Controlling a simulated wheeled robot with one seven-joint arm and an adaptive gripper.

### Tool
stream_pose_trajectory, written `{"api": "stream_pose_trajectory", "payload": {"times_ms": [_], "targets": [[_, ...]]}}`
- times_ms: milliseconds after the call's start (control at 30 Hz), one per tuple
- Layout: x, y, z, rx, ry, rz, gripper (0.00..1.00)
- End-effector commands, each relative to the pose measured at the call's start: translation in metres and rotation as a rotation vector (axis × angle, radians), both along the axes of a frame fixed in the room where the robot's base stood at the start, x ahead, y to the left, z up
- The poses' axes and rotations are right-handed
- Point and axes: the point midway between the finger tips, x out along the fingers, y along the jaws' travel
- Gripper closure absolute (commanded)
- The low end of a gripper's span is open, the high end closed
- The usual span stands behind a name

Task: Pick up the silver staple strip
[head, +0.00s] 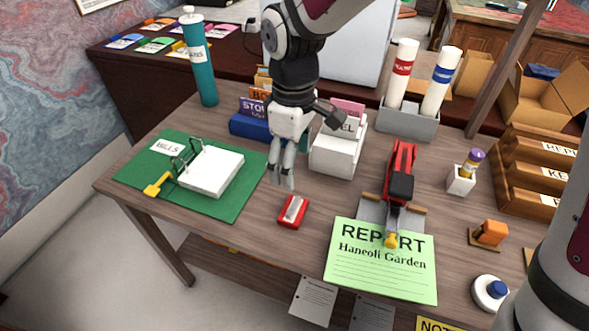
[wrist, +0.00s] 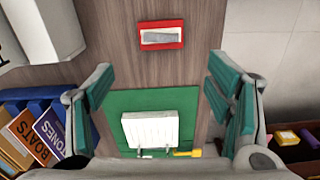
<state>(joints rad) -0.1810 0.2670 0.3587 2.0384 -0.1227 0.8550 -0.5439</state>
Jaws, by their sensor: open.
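The silver staple strip (head: 293,208) lies in a small red tray (head: 282,221) on the wooden desk, near its front edge. In the wrist view the strip (wrist: 160,38) shows as a grey bar inside the red tray (wrist: 161,26), at the top middle, ahead of the fingertips. My gripper (head: 282,180) points down above the desk, behind the tray and slightly left of it. It is open and empty, with its two teal-padded fingers (wrist: 158,78) wide apart in the wrist view. The strip is apart from both fingers.
A green mat (head: 222,212) with a white ring-bound pad (head: 210,171) lies left. A white card box (head: 335,155) stands close right of my gripper. A red stapler (head: 401,172) stands behind a green report sheet (head: 385,279). Bare desk surrounds the red tray.

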Motion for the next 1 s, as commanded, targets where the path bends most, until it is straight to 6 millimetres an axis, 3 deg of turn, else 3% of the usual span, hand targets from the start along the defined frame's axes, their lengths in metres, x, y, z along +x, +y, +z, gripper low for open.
{"api": "stream_pose_trajectory", "payload": {"times_ms": [300,567,1000], "targets": [[-0.001,0.000,-0.061,-0.002,0.004,-0.002,0.27],[-0.001,-0.001,-0.080,-0.001,0.002,-0.003,0.27],[-0.002,0.000,-0.129,-0.001,0.002,-0.004,0.27]]}}
